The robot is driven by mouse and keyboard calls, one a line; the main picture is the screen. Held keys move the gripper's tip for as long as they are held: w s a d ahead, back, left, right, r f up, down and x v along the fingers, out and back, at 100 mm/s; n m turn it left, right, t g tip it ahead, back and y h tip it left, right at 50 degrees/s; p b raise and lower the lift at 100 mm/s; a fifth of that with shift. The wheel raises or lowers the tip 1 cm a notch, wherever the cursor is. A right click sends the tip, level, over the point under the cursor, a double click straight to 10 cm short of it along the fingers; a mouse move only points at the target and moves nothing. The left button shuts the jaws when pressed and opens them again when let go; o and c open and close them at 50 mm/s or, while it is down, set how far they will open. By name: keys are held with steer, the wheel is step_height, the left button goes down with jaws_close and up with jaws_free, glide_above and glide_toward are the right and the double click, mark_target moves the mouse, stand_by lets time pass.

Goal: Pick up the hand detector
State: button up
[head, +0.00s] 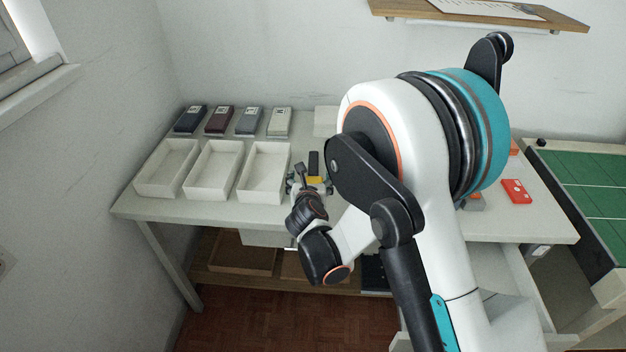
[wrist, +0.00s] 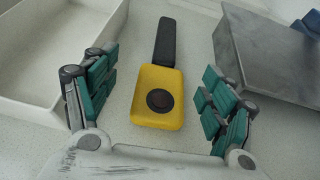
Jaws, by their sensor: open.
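The hand detector lies flat on the table. In the wrist view it has a yellow body (wrist: 160,95) with a dark round spot and a black handle pointing away from me. In the head view its black handle and a little yellow (head: 315,180) show just beyond my gripper (head: 308,186), with the rest hidden. In the wrist view my gripper (wrist: 158,105) is open, with one finger on each side of the detector and a gap on both sides. It holds nothing.
White open trays (head: 213,170) stand left of the detector; the nearest tray's wall (wrist: 112,45) is close to my left finger. A grey metal block (wrist: 270,60) lies close on the right. Several dark and light devices (head: 248,121) line the back. A red box (head: 516,191) sits far right.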

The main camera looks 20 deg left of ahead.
mark_target(313, 174)
steer(key=shift+d+b+x, duration=0.2)
steer(key=shift+b+x, duration=0.5)
steer(key=shift+x, duration=0.8)
steer(key=shift+d+b+x, duration=0.2)
steer(key=shift+b+x, duration=0.45)
steer(key=shift+x, duration=0.9)
steer(key=c, duration=1.3)
